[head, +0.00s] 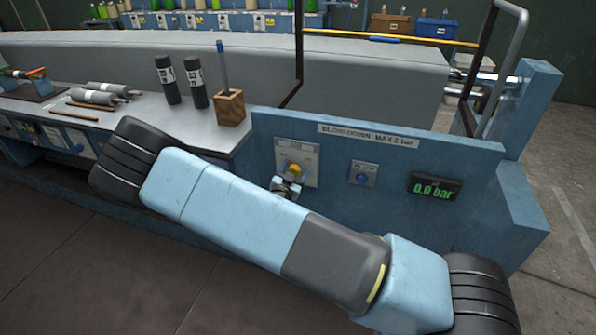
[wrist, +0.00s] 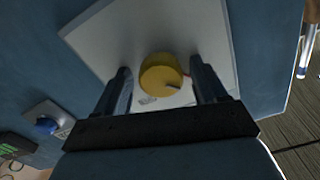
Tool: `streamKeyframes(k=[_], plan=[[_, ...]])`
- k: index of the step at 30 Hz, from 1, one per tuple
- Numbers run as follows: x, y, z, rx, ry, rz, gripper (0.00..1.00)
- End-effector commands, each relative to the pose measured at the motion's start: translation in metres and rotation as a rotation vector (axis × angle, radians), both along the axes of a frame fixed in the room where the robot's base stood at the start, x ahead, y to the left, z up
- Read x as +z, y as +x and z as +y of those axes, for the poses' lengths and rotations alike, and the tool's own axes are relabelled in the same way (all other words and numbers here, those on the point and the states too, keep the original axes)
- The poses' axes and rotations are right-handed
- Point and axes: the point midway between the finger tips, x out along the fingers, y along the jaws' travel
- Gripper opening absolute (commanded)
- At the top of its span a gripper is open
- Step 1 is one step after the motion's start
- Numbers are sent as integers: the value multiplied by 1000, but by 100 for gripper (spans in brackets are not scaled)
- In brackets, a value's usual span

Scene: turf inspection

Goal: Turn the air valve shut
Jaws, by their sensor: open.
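The air valve is a round yellow knob (head: 294,170) on a pale square plate (head: 311,157) fixed to the blue panel. In the wrist view the yellow knob (wrist: 162,74) shows a short dark mark on its face. My gripper (head: 287,186) is at the plate, just below the knob in the head view. In the wrist view my open gripper (wrist: 163,80) has one finger on each side of the knob, with a gap showing on both sides. Whether the fingertips reach as far as the knob's depth is hard to tell.
A blue button (head: 362,178) on a small plate and a display (head: 435,187) reading 0.0 bar are right of the valve. A wooden block (head: 230,108) with an upright tool and two dark cylinders stand on the bench (head: 130,115) to the left.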

Motion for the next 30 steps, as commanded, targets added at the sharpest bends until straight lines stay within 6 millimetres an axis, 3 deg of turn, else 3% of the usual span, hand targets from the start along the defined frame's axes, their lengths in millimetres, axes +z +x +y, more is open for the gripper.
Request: streamKeyframes(k=[3,19,30], plan=[[0,0,0,0,0,0,71],[0,-1,0,-1,-1,1,20],[0,-2,-1,-2,-68,26,18]])
